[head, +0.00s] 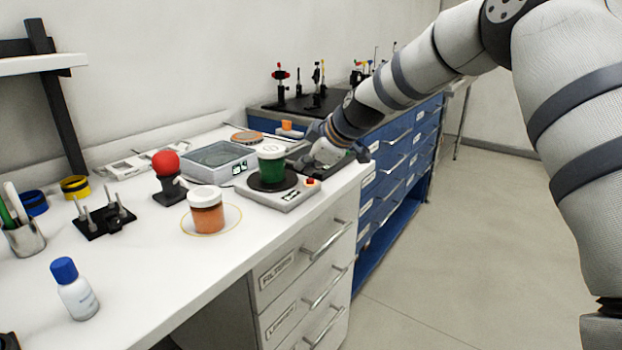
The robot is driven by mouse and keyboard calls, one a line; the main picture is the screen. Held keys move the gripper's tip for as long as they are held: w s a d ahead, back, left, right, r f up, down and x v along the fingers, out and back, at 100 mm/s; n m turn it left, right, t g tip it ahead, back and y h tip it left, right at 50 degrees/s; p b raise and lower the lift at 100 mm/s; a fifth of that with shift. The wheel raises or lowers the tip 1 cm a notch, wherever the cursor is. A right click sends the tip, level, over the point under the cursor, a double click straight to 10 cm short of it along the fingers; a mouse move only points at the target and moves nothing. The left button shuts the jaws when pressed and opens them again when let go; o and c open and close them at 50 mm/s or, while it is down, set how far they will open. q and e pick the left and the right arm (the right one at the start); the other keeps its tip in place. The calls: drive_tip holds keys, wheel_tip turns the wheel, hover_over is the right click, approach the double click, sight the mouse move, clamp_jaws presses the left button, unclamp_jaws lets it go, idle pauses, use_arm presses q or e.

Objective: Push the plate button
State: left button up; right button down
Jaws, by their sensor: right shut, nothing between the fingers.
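A grey hot plate (277,200) stands near the right end of the white bench, with a small display and an orange-red button (312,182) on its front right corner. A green jar with a white lid (271,165) stands on its dark round top. My right gripper (297,163) is shut and empty, low over the back right part of the plate, behind the button and just right of the green jar. The jar partly hides the fingertips, so I cannot tell whether they touch anything. My left gripper is not in view.
An orange jar with a white lid (206,211) stands inside a yellow ring left of the plate. A red-balled stand (167,177) and a grey box with a glassy top (218,160) are behind. A white-and-blue bottle (75,290) stands front left.

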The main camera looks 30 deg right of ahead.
sight(308, 180)
drive_tip(key=shift+r, duration=0.1)
drive_tip(key=shift+r, duration=3)
